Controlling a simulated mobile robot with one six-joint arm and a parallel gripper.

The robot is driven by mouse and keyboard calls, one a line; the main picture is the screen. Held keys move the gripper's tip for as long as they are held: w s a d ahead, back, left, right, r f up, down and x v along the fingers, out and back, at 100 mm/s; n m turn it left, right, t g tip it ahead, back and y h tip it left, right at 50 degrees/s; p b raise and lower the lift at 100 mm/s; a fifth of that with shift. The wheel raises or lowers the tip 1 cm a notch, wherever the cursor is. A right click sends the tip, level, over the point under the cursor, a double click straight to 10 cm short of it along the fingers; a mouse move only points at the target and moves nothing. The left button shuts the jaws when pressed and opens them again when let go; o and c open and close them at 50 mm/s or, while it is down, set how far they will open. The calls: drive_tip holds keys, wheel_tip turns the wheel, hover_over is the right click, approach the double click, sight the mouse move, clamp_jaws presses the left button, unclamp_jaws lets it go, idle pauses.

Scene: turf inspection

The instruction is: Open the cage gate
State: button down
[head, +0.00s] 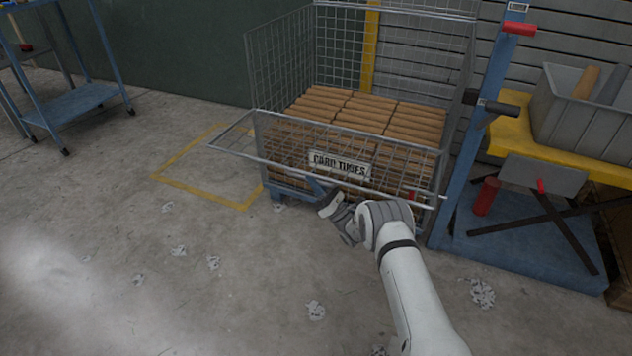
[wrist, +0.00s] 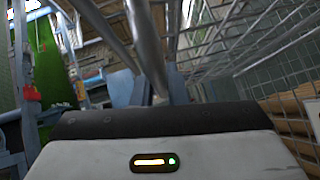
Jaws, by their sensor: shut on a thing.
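The wire cage (head: 285,62) stands on the floor at the upper middle of the head view, with stacked card tubes (head: 365,112) inside. Its gate (head: 230,146) is a metal-framed mesh panel at the front, tipped outward from the cage, with its outer bar slanting across the front. A "CARD TUBES" sign (head: 340,164) shows through the mesh. My gripper (head: 338,207) is at the gate's outer bar, right of its middle. In the wrist view, a metal bar (wrist: 147,45) runs down to the jaws, which are shut on it. The exact contact is partly hidden.
A blue post (head: 478,130) with a red handle stands close right of the cage. Beyond it is a yellow-topped stand (head: 508,133) with a grey bin (head: 575,115). A blue trolley (head: 75,103) is far left. The floor in front is clear except for small scraps.

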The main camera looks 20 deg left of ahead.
drive_tip(key=shift+a+r, duration=0.1)
drive_tip(key=shift+r, duration=0.05)
drive_tip(key=c, duration=1.5)
unclamp_jaws()
drive_tip(key=shift+o, duration=0.2)
drive_tip(key=p+v, duration=0.3)
drive_tip(key=v, duration=0.5)
drive_tip(key=shift+s, duration=0.1)
drive_tip(key=shift+p, duration=0.3)
